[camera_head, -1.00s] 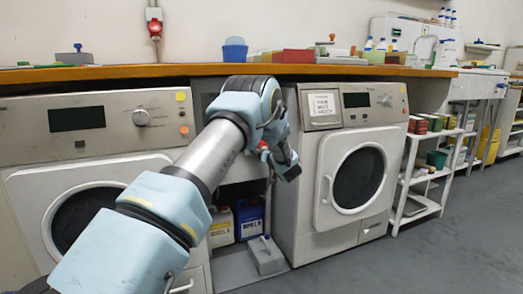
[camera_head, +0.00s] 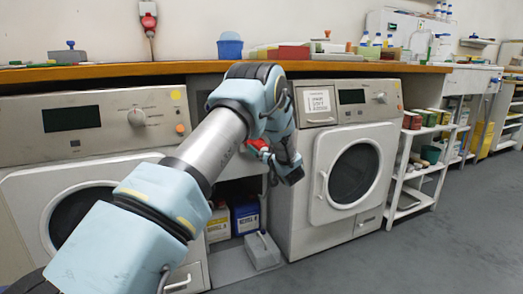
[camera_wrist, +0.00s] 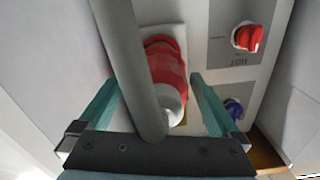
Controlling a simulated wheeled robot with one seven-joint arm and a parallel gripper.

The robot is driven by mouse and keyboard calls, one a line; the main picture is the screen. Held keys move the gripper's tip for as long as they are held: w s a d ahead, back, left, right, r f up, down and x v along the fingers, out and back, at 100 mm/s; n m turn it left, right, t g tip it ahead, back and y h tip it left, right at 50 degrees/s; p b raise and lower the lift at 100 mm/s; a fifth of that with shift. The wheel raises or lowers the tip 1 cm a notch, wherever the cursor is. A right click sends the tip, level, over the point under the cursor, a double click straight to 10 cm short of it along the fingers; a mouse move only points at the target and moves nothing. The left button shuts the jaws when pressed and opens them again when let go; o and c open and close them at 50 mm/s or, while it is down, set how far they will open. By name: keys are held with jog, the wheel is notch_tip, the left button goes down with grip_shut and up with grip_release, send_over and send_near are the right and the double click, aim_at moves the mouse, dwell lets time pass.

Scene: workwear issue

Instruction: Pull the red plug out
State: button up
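In the wrist view a red plug (camera_wrist: 165,64) with a pale grey rear end sits on a light panel plate. A thick grey bar (camera_wrist: 128,60) crosses in front and hides its left side. My gripper (camera_wrist: 153,84) is open, with one teal finger on each side of the plug's rear end and visible gaps to it. In the head view my gripper (camera_head: 288,172) is low between the two washing machines, and its fingers are not clear there. A red part (camera_head: 258,146) shows beside my wrist.
A red knob (camera_wrist: 247,37) and a blue knob (camera_wrist: 233,107) are right of the plug. Another red fitting (camera_head: 149,22) hangs on the wall. Washing machines stand left (camera_head: 25,150) and right (camera_head: 313,165), under a wooden counter (camera_head: 120,70). Containers (camera_head: 245,216) stand below. The floor at right is clear.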

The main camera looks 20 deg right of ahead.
jog(key=s+d+p, duration=0.1)
jog(key=s+p, duration=0.1)
jog(key=s, duration=0.8)
jog(key=shift+s+d, duration=0.2)
jog(key=shift+s, duration=0.2)
